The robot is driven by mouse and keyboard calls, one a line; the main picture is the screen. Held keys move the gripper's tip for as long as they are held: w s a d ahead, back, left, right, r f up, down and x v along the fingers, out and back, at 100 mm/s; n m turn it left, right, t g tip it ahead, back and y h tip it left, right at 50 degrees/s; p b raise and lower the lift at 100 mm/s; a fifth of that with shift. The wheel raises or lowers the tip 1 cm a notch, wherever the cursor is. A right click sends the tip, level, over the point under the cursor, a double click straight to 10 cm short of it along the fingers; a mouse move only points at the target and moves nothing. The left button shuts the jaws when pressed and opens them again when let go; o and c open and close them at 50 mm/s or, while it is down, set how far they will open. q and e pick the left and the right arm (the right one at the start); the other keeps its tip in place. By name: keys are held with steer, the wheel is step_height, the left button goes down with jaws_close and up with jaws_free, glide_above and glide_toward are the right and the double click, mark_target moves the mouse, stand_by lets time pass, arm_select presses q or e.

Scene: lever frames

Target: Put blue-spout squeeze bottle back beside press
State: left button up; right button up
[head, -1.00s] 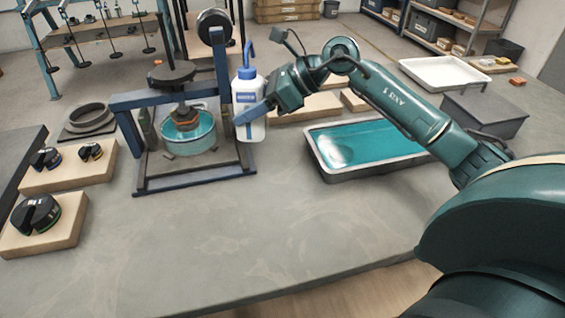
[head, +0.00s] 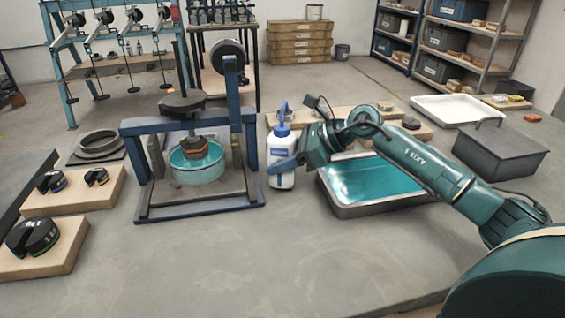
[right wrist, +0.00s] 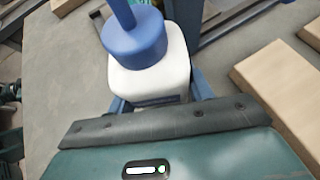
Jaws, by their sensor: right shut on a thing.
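The white squeeze bottle (head: 281,179) with a blue cap and blue spout stands upright just right of the blue press frame (head: 253,150). My right gripper (head: 284,166) is shut on the bottle's body from the right. In the right wrist view the blue cap (right wrist: 134,40) and white body (right wrist: 150,78) sit between my fingers, which are mostly hidden. The bottle's base looks near the tabletop, but I cannot tell whether it touches. The press has a round black plate and a clear dish of teal liquid (head: 197,170). My left gripper is out of view.
A grey tray of teal liquid (head: 350,211) lies right of the bottle, under my right arm. Wooden boards with black weights (head: 57,262) lie at the left. A dark lidded box (head: 500,150) stands at the right. The front middle of the table (head: 220,250) is clear.

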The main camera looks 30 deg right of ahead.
steer(key=shift+f, duration=0.5)
steer(key=shift+f, duration=0.2)
steer(key=o, duration=0.8)
steer(key=shift+c, duration=0.2)
steer(key=shift+r, duration=0.25)
steer(key=shift+s+d, duration=0.15)
steer(key=shift+d, duration=0.15)
steer(key=b+v, duration=0.1)
steer(key=v, duration=1)
steer(key=shift+r+b, duration=0.15)
steer(key=shift+b, duration=0.15)
